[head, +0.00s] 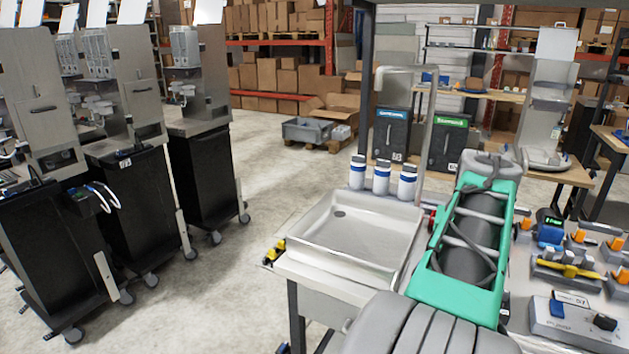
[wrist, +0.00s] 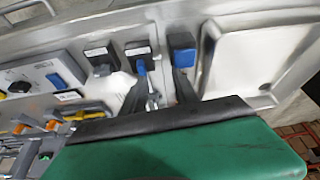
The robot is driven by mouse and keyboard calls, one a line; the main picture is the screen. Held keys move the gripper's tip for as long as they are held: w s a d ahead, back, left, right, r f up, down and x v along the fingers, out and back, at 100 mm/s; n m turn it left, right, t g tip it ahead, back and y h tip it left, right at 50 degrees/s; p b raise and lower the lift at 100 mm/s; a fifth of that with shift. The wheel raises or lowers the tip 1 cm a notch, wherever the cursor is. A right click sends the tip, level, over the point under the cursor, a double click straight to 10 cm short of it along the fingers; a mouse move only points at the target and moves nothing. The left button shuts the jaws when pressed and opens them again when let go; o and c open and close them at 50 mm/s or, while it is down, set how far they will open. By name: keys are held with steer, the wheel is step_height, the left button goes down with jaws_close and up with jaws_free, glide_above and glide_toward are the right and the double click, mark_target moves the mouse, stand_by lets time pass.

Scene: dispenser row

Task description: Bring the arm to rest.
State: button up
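My gripper (wrist: 162,82) shows in the wrist view as two dark prongs beyond the black edge of my green arm housing. The prongs stand apart, with grey surface and a small silver part visible between them. I see nothing held there. Small black boxes with blue or white faces (wrist: 182,42) lie close beyond the prongs; whether they touch is unclear. In the head view my green and grey arm (head: 465,240) reaches forward over the right part of the bench, and its gripper is hidden.
A grey tray (head: 345,232) and several white-blue bottles (head: 381,178) stand left of my arm. Small devices with orange and blue parts (head: 570,265) crowd the bench at right. Dark bins (head: 391,133) stand behind. Black cabinets (head: 203,172) line the left; floor between is clear.

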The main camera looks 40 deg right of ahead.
steer(key=w+a+f+n+t+y+p, duration=0.1)
steer(key=w+a+n, duration=0.1)
steer(key=w+a, duration=0.6)
steer(key=w+a+f+n+y+p, duration=0.1)
steer(key=w+a+n, duration=0.25)
steer(key=a, duration=0.75)
steer(key=s+a+f+n+y+p, duration=0.1)
steer(key=a+f+n, duration=0.2)
steer(key=a, duration=0.9)
steer(key=s+a+f+n+p, duration=0.2)
steer(key=a+f+n, duration=0.1)
steer(key=a, duration=0.9)
steer(key=shift+a+f+y, duration=0.15)
steer(key=shift+a+y, duration=0.25)
